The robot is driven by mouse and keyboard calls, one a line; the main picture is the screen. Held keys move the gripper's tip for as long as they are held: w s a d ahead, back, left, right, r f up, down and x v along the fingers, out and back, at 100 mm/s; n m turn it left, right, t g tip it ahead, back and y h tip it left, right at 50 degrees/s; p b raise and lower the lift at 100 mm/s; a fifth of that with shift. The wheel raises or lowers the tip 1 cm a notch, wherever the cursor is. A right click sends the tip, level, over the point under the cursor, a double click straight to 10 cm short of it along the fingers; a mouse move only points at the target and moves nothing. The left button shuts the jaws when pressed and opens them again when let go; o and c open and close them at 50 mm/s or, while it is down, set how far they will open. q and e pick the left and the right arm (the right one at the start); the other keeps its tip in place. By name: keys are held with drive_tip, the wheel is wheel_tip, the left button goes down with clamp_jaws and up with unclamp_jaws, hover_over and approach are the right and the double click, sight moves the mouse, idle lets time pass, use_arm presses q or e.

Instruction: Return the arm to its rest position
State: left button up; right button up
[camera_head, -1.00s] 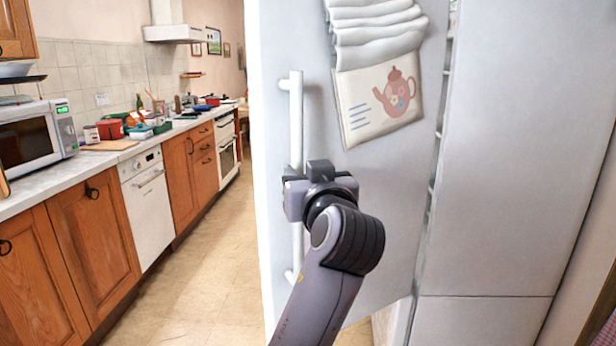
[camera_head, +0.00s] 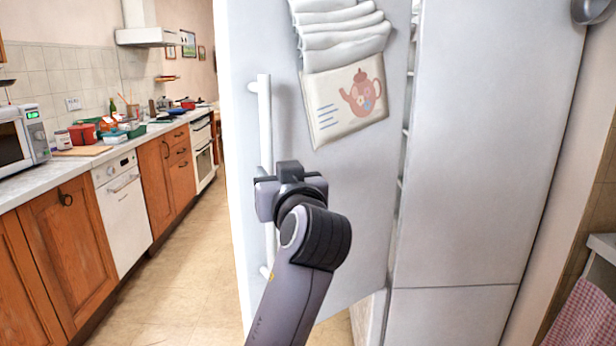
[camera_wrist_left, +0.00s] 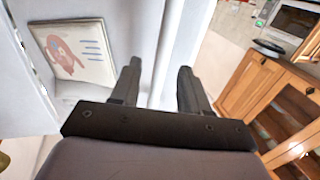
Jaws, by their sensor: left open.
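The white fridge door (camera_head: 350,220) stands ajar, with a narrow gap along its right side. Its long upright white handle (camera_head: 264,125) is on the door's left part. My left gripper (camera_head: 290,190) is at the handle's middle height, and its body hides part of the handle. In the left wrist view my left gripper (camera_wrist_left: 160,82) is open, with its two dark fingers apart. The handle (camera_wrist_left: 168,50) shows between the fingers; I cannot tell whether they touch it. My right gripper is not in view.
A cloth with a teapot picture (camera_head: 350,100) hangs on the door, right of my gripper. Wooden cabinets (camera_head: 65,235) and a worktop with a microwave (camera_head: 22,140) run along the left. The floor (camera_head: 185,270) between them and the door is clear. A checked towel (camera_head: 585,315) is lower right.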

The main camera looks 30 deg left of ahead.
use_arm(q)
drive_tip(key=s+d+f+m+h, duration=0.1)
drive_tip(key=d+f+m+h, duration=0.15)
drive_tip(key=f, duration=0.75)
drive_tip(key=d+f+m+h+p, duration=0.15)
drive_tip(key=f+m+h, duration=0.25)
drive_tip(key=f, duration=0.5)
drive_tip(key=s+d+f+m+h, duration=0.1)
drive_tip(key=d+f+m+h, duration=0.2)
drive_tip(key=f, duration=0.7)
drive_tip(key=s+d+f+m+g+h, duration=0.2)
drive_tip(key=s+f+h, duration=0.3)
drive_tip(key=s+f, duration=1.1)
drive_tip(key=s, duration=0.4)
drive_tip(key=shift+d+f+p, duration=0.2)
drive_tip(key=shift+d+p, duration=0.15)
drive_tip(key=shift+h, duration=0.25)
